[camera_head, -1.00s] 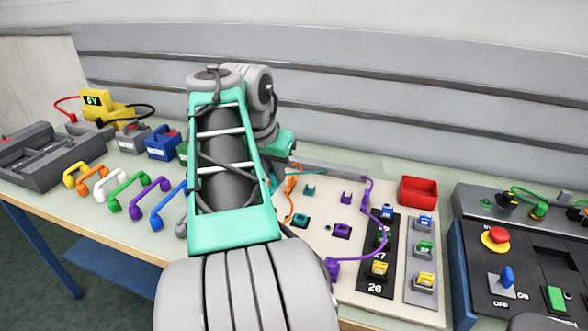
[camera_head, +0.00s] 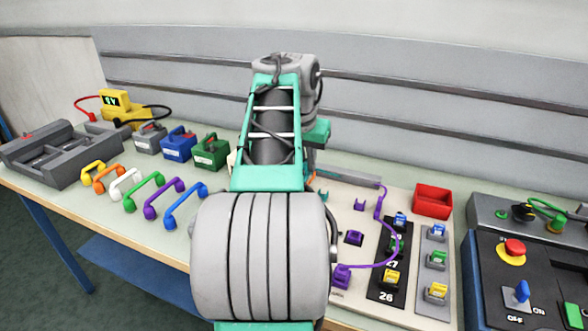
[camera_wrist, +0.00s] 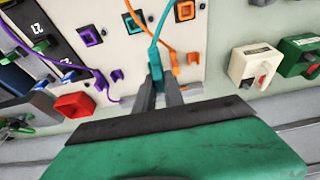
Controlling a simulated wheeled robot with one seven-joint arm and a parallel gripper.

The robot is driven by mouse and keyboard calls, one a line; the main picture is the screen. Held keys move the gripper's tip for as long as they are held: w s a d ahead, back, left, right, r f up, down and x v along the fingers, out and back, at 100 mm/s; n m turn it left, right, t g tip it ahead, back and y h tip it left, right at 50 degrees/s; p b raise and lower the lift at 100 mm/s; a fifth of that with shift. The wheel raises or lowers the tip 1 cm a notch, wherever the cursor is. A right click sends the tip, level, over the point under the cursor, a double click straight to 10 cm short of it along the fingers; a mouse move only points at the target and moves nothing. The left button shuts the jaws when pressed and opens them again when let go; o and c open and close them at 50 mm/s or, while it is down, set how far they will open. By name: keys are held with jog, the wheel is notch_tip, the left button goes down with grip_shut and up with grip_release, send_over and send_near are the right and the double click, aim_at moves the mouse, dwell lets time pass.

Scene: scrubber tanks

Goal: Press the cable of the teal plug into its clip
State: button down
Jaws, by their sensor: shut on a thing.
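My gripper (camera_wrist: 158,92) is shut on the teal cable (camera_wrist: 158,38) in the wrist view, with its fingers pointing at the board. The cable runs from the fingertips up to the top edge. A patch of teal shows at the fingertips, level with the purple clip (camera_wrist: 115,75) and orange clip (camera_wrist: 192,58); I cannot tell cable from clip there, nor whether the cable is seated. The teal socket (camera_wrist: 133,23) is above the fingers.
An orange cable (camera_wrist: 140,28) passes close to the teal one. A purple cable (camera_head: 381,262) loops across the board's right part. A red bin (camera_head: 433,201) stands behind the board. Coloured boxes (camera_head: 177,145) and handles (camera_head: 143,192) fill the bench at left; a switch panel is at right.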

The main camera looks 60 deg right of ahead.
jog(key=s+d+p, duration=0.1)
jog(key=d+p, duration=0.2)
jog(key=d, duration=0.5)
jog(key=shift+d, duration=0.3)
jog(key=shift+f, duration=0.1)
jog(key=shift+f+b, duration=3.25)
jog(key=shift+f, duration=1.75)
jog(key=shift+f, duration=0.2)
